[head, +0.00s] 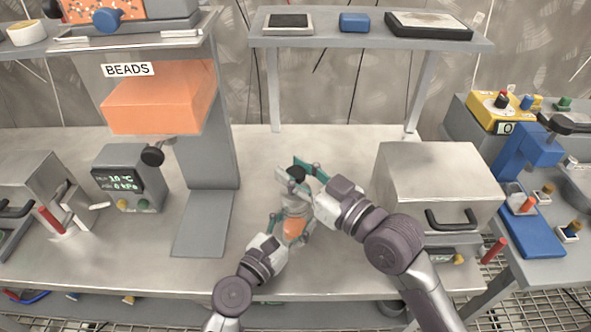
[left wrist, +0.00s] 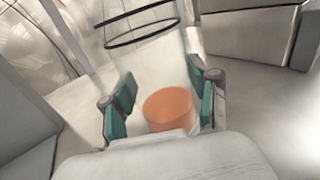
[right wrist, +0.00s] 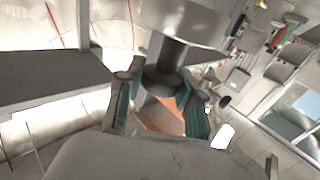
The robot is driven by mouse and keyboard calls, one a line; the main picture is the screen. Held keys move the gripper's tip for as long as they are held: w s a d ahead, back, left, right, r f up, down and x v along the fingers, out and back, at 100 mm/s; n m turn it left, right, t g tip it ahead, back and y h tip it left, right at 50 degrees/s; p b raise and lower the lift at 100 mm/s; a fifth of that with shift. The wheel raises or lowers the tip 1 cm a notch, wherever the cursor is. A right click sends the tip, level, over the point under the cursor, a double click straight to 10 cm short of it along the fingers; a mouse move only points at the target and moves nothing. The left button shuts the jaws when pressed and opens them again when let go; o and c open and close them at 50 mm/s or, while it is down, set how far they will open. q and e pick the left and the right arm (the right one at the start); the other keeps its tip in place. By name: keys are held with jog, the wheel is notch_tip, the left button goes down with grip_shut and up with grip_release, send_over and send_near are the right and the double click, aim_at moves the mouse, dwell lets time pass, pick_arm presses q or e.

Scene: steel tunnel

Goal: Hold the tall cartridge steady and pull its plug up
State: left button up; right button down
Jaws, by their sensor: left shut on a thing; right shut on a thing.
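The tall cartridge stands upright on the bench in the middle of the head view, its orange filling (head: 293,229) low down. My left gripper (head: 291,222) is shut around its lower part; the left wrist view shows the orange filling (left wrist: 168,108) between the teal fingers, with thin dark rings above it. The black plug (head: 296,172) is at the cartridge's top. My right gripper (head: 301,170) is shut on it. The right wrist view shows the dark plug (right wrist: 163,82) between the fingers, with orange below. My fingers hide much of the plug, and I cannot tell how deep it sits.
A grey box with a handle (head: 435,165) stands close right of my right arm. A grey stand with an orange bead hopper (head: 160,98) is to the left. A raised shelf (head: 365,40) spans behind. The bench (head: 262,150) is clear behind the cartridge.

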jog(key=shift+f, duration=0.1)
jog(key=c, duration=0.7)
grip_release()
jog(key=v, duration=1.2)
pick_arm(q)
jog(key=o, duration=1.4)
jog(key=shift+c, duration=0.2)
